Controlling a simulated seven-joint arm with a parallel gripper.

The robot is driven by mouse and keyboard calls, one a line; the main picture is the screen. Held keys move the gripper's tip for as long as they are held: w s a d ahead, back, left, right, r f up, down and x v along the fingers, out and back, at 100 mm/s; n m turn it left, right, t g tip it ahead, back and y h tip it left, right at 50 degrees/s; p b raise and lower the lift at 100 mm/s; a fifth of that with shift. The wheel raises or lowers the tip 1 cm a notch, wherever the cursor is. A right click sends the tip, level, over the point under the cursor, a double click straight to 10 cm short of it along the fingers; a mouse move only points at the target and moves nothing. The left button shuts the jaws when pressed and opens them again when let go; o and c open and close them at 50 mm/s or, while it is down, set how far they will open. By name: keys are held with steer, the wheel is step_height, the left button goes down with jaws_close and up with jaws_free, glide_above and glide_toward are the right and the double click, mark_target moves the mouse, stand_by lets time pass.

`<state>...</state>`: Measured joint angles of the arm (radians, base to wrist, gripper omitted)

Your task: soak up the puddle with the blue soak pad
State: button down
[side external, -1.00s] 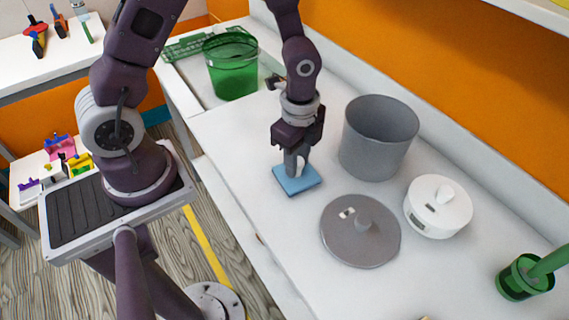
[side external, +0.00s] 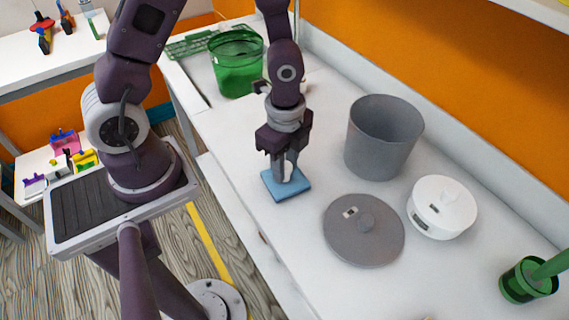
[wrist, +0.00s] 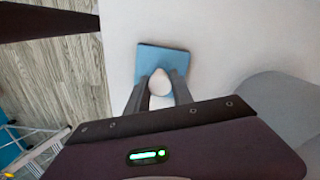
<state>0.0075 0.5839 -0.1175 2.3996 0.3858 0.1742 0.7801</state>
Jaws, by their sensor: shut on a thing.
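The blue soak pad (side external: 272,185) is a flat square with a pale knob on top; it also shows in the wrist view (wrist: 150,58). My gripper (side external: 286,172) points down and is shut on the pad's knob, with a finger on each side of it in the wrist view (wrist: 158,88). The pad is level, at or just above the white counter (side external: 240,160); I cannot tell whether it touches. I cannot make out a puddle on the white surface in either view.
A grey bin (side external: 380,140) stands right of my gripper, with a grey round lid (side external: 350,240) lying in front of it. A white round container (side external: 440,208) and a green holder (side external: 525,282) are further right. A green bucket (side external: 236,68) stands behind left.

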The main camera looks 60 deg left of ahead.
mark_target(293, 175)
steer(key=shift+w+d, duration=0.1)
steer(key=shift+w, duration=0.95)
step_height(293, 175, up, 5)
steer(key=shift+f, duration=0.1)
steer(key=shift+r, duration=0.95)
